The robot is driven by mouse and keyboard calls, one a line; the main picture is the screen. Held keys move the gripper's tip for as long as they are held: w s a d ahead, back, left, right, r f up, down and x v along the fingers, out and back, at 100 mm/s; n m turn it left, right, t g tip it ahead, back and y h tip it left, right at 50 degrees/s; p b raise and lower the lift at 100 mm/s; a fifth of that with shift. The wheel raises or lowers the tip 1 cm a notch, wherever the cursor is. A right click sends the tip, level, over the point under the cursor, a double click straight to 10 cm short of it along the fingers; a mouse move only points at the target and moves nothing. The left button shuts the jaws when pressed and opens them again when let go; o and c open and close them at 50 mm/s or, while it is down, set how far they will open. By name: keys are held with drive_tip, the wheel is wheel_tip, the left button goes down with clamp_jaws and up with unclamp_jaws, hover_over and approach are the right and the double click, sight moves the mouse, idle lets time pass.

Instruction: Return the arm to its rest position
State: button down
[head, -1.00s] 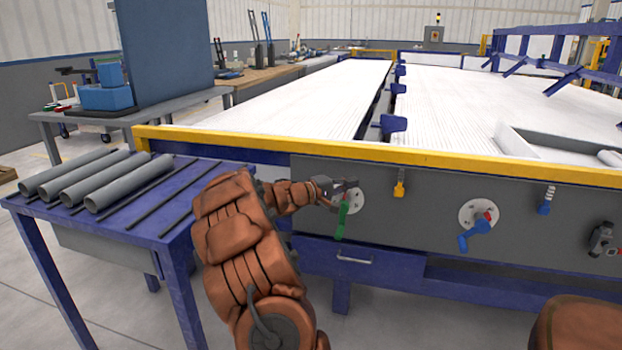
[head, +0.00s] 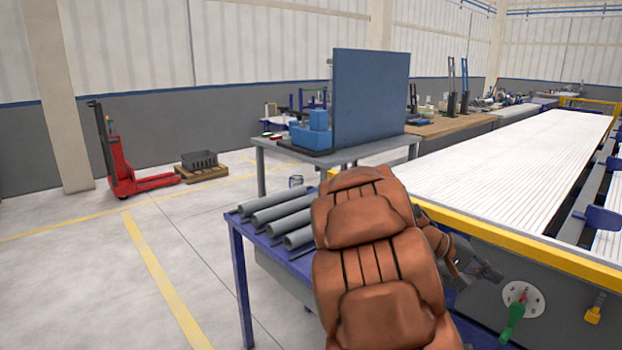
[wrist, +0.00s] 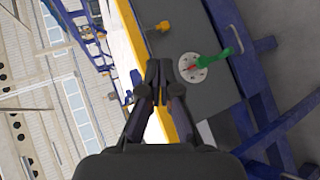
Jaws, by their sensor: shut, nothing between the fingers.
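My gripper (wrist: 159,72) is shut and empty in the wrist view, its two fingertips together. It points along the grey front panel (wrist: 183,35) of the long table. In the head view my gripper (head: 490,272) is small and partly hidden behind my brown arm, just left of a round white plate with a green handle (head: 514,318). The same green handle (wrist: 233,38) shows in the wrist view to the right of the fingertips, apart from them. My arm is bent and raised beside the blue table's right end.
Several grey pipes (head: 275,212) lie on the blue table (head: 238,226), partly behind my arm. A yellow rail (head: 530,249) edges the long white-topped table (head: 500,170). A red pallet jack (head: 118,160) stands at the far left.

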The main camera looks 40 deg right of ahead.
drive_tip(key=s+a+r+n+t+y+p, duration=0.1)
drive_tip(key=a+p, duration=0.6)
drive_tip(key=a, duration=0.8)
drive_tip(key=s+a+r+n+t+y+p, duration=0.1)
drive_tip(key=a+r+n+t+y+p, duration=0.2)
drive_tip(key=a+r+p, duration=0.4)
drive_tip(key=s+a+r+n+t+y+p, duration=0.1)
drive_tip(key=a+r+n+y+p, duration=0.3)
drive_tip(key=a, duration=2)
drive_tip(key=r+t+y+p, duration=0.1)
drive_tip(key=r+p, duration=0.1)
drive_tip(key=p, duration=0.1)
drive_tip(key=shift+s+a+t+y+p, duration=0.3)
drive_tip(key=shift+p, duration=0.1)
drive_tip(key=shift+d, duration=0.15)
